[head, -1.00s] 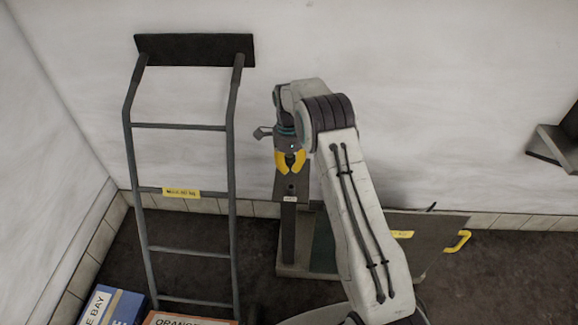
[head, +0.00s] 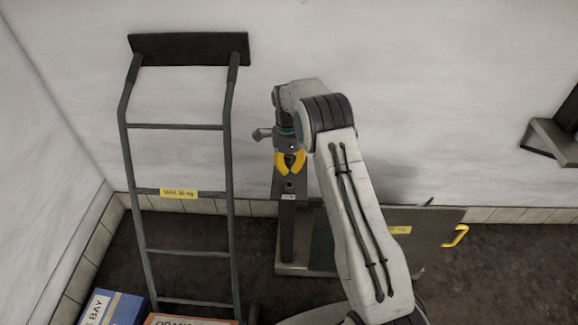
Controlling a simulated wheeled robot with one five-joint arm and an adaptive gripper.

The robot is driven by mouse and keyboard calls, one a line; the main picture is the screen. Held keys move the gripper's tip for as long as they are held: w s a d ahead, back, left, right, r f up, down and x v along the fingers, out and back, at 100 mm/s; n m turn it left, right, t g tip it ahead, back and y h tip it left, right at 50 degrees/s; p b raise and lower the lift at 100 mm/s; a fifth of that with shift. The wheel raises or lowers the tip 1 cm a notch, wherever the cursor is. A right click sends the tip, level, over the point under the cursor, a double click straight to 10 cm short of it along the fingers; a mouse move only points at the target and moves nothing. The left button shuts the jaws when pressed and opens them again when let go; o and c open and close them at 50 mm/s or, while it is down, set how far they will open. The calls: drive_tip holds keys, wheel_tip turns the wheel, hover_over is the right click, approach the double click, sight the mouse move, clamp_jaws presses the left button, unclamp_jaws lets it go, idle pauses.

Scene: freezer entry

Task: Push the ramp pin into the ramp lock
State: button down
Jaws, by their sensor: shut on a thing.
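My gripper (head: 290,163) points down with its yellow fingers closed in. It is just above and behind the top plate of a dark post. The thing between the fingers, taken to be the ramp pin, is hidden by them and too small to make out. The post's top plate (head: 289,186), with a small dark hole and a pale label on its front, looks like the ramp lock. I cannot tell whether the pin touches the plate. The folded ramp panel (head: 435,230), with a yellow handle (head: 455,236), stands to the right, partly hidden by my arm.
A grey hand truck (head: 234,190) with a yellow weight label leans at the wall on the left. A blue box (head: 125,308) and an orange box (head: 185,319) sit at the bottom left. A dark wall bracket (head: 552,138) is at the far right. The white wall is close behind.

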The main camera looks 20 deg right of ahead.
drive_tip(key=b, duration=0.3)
hover_over(289, 192)
drive_tip(key=w, duration=0.1)
drive_tip(key=shift+w+d+f, duration=0.1)
drive_tip(key=shift+f, duration=1.2)
drive_tip(key=shift+w+d+f, duration=0.1)
drive_tip(key=shift+f, duration=1.2)
drive_tip(key=shift+f+b, duration=0.95)
drive_tip(key=shift+f, duration=0.05)
drive_tip(key=c, duration=1.1)
unclamp_jaws()
drive_tip(key=r, duration=0.7)
drive_tip(key=w+r, duration=0.1)
drive_tip(key=r, duration=0.3)
drive_tip(key=shift+r, duration=0.45)
